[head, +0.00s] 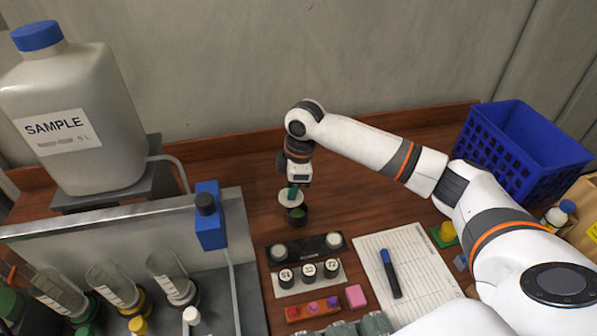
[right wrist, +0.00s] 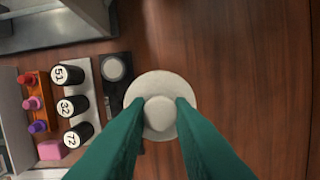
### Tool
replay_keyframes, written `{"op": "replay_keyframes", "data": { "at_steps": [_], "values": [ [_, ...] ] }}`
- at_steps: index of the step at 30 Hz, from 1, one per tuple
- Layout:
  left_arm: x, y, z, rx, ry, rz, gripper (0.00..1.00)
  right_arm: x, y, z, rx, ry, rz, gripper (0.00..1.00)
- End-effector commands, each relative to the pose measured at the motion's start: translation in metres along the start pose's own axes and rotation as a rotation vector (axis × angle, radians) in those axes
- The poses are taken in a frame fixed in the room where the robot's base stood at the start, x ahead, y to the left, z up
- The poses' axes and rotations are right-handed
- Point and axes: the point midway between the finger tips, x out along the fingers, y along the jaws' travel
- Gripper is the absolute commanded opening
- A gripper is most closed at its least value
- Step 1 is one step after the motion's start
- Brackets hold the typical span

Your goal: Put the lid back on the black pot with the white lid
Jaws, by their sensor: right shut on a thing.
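In the head view the white lid (head: 287,201) hangs from my right gripper (head: 292,190), shut on its knob. The small black pot (head: 298,218) stands upright on the wooden table just below, and its open top shows a dark green inside. The lid overlaps the far left part of the pot's rim in this view; I cannot tell whether they touch. In the right wrist view the round lid (right wrist: 160,82) lies between the green fingertips, its knob gripped, and the pot is hidden. My left gripper is not in view.
A blue dispenser (head: 211,228) and steel bench are to the left. A clipboard sheet with a marker (head: 390,274) and blue crate (head: 515,150) are right.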

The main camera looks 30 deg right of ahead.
Motion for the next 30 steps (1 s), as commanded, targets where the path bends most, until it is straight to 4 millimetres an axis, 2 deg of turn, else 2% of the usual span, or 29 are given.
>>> {"op": "replay_keyframes", "data": {
  "at_steps": [1,6,13,20,30],
  "values": [
    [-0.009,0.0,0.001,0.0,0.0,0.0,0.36,-0.003,-0.006,-0.003,-0.067,0.0,0.014,0.0],
    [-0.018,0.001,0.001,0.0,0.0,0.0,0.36,0.002,-0.018,-0.013,-0.262,0.0,0.043,0.0],
    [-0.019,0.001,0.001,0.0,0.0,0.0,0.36,0.007,-0.024,-0.019,-0.36,0.0,0.054,0.0],
    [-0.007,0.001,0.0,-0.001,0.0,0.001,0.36,0.018,-0.024,-0.021,-0.362,0.001,0.054,0.0],
    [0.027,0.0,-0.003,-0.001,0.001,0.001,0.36,0.046,-0.024,-0.026,-0.361,0.001,0.054,0.0]
  ]
}}
